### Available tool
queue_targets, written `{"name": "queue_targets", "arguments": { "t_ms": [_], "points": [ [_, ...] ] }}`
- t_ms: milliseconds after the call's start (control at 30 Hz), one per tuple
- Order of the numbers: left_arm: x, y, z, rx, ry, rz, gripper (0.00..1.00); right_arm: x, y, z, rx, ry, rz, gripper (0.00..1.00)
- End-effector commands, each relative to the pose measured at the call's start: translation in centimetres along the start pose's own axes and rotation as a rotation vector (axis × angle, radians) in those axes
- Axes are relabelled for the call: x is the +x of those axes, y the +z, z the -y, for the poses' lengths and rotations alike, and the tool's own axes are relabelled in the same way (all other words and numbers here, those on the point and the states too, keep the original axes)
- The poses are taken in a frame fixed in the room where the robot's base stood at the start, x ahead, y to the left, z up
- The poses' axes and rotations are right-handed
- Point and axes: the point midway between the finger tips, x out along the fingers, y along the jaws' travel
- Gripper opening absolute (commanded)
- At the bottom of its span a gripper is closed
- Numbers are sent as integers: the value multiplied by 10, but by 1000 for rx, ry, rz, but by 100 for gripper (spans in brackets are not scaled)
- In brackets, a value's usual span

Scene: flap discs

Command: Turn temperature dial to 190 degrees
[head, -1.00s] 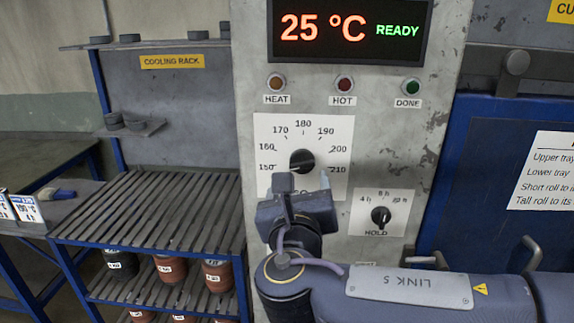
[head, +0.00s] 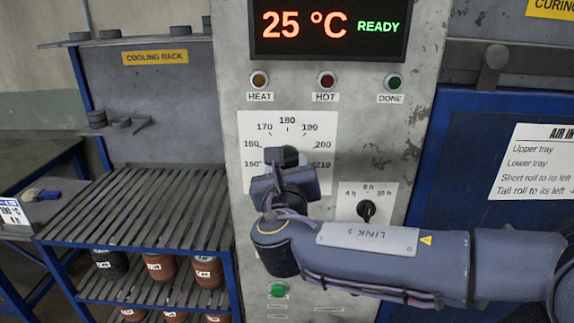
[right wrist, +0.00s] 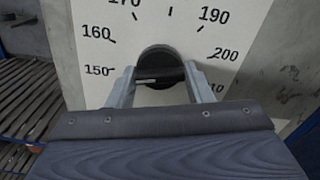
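The temperature dial is a black round knob (right wrist: 160,60) on a white scale plate (head: 316,128) with marks from 150 to 210. In the right wrist view its white pointer line lies toward the left, near the 150 side. My right gripper (right wrist: 160,78) has one finger on each side of the knob, its fingers apart. Whether they touch the knob is unclear. In the head view the right gripper (head: 286,160) covers most of the knob. My left gripper is not in view.
A display (head: 330,27) above reads 25 °C READY. A smaller HOLD dial (head: 366,210) sits below right of the scale, close to my right arm. A slatted cooling rack (head: 140,210) stands left and a blue door (head: 475,150) right.

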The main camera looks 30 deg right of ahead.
Motion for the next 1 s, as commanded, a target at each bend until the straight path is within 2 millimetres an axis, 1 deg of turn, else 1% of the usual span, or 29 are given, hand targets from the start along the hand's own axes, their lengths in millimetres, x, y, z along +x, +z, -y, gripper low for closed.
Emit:
{"name": "queue_targets", "arguments": {
  "t_ms": [33, 100, 133, 300, 467, 667, 1000],
  "points": [
    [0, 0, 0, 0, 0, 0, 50, 0, 0, 0, 0, 0, 0, 34],
    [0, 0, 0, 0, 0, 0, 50, 0, 0, 0, 0, 0, 0, 25],
    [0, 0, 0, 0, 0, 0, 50, 0, 0, 0, 0, 0, 0, 24],
    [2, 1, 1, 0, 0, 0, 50, 0, -1, 0, 10, 0, 0, 24],
    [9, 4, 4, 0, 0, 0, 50, 0, -3, 0, 56, -1, 0, 24],
    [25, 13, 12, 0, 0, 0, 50, 0, -5, -1, 179, -1, 1, 24],
    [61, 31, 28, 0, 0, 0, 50, 0, -6, -2, 492, -1, 1, 24]
  ]
}}
